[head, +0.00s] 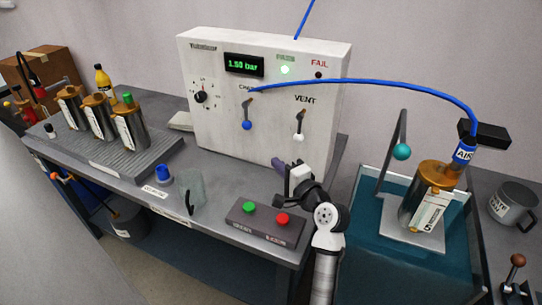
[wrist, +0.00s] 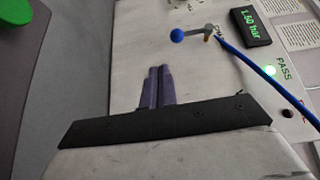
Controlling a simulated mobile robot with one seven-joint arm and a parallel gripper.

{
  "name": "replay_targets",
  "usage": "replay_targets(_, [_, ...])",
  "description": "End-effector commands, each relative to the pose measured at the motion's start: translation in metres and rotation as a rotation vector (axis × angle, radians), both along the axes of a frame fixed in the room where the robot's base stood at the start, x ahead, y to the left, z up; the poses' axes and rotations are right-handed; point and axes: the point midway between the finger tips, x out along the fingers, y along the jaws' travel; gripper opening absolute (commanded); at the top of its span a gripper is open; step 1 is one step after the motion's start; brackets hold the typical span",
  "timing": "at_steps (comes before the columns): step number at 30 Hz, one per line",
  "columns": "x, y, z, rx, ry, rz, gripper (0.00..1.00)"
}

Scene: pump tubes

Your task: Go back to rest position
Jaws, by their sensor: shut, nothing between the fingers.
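My gripper (head: 281,164) is in front of the lower part of the white test panel (head: 225,130), above the bench. Its purple fingers are together and empty, and they also show in the wrist view (wrist: 157,87). The panel display (head: 244,65) reads 1.50 bar. The green PASS light (head: 285,69) is lit and the FAIL light (head: 318,75) is dark. The blue-knobbed lever (head: 247,124) and the white-knobbed VENT lever (head: 299,136) both hang down. No object is held.
A button box (head: 265,222) with green and red buttons sits under my arm. A blue hose (head: 390,82) arches from the panel to a metal cylinder (head: 425,195) at right. Several similar cylinders (head: 130,130) stand at left. A grey mug (head: 512,203) is far right.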

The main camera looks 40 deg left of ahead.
Motion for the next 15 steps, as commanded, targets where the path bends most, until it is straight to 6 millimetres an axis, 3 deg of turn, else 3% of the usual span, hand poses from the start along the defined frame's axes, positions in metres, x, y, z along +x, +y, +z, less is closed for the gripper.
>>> replay_targets(10, [-0.003,-0.005,0.002,-0.001,-0.017,-0.003,0.0])
replay_targets(13, [-0.006,0.005,0.028,0.002,-0.139,-0.035,0.0])
replay_targets(15, [-0.013,0.015,0.062,0.01,-0.298,-0.081,0.0])
